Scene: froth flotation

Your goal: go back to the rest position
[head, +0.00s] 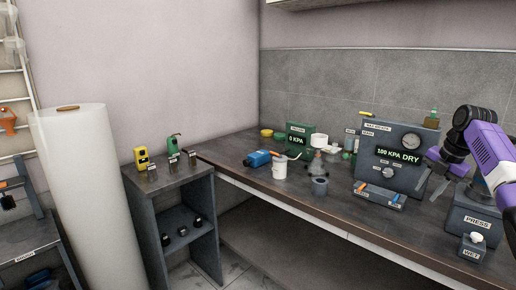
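My gripper (426,193), on my purple and black arm, hangs at the right, in front of the right end of the grey control panel (376,160). Its two grey fingers point downward and stand apart, with nothing seen between them. The panel carries a round gauge and a display reading "100 KPA DRY". My arm covers part of the bench to the right of the panel.
A low shelf (172,205) and a tall white cylinder (85,190) stand left.

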